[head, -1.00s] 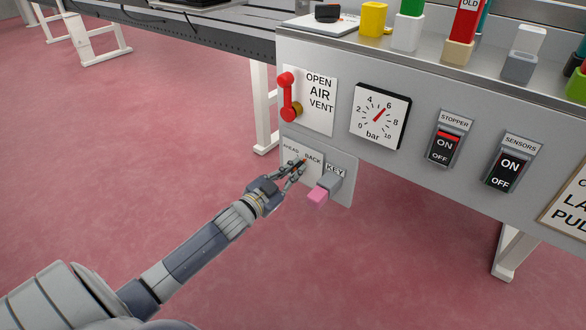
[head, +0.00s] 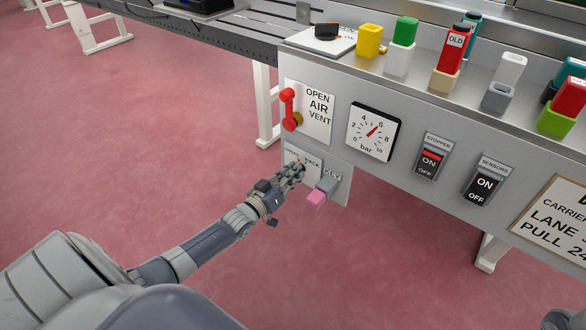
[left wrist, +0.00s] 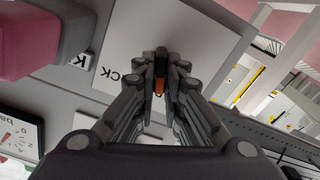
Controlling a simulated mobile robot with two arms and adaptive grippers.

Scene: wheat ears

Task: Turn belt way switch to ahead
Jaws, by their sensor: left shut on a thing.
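The belt way switch plate (head: 316,177) is a white label with AHEAD at left and BACK at right, low on the grey panel front. My left gripper (head: 297,168) is at this plate, its fingers covering the switch in the head view. In the left wrist view, my left gripper (left wrist: 160,70) is shut on the switch (left wrist: 159,87), a small dark knob with an orange part. The plate (left wrist: 190,28) lies behind the fingertips. Which way the switch points is hard to tell. My right gripper is not clearly in view.
The red air vent handle (head: 288,108) is above. A pressure gauge (head: 373,132), stopper switch (head: 430,164) and sensors switch (head: 484,186) are further right. Floor in front is clear.

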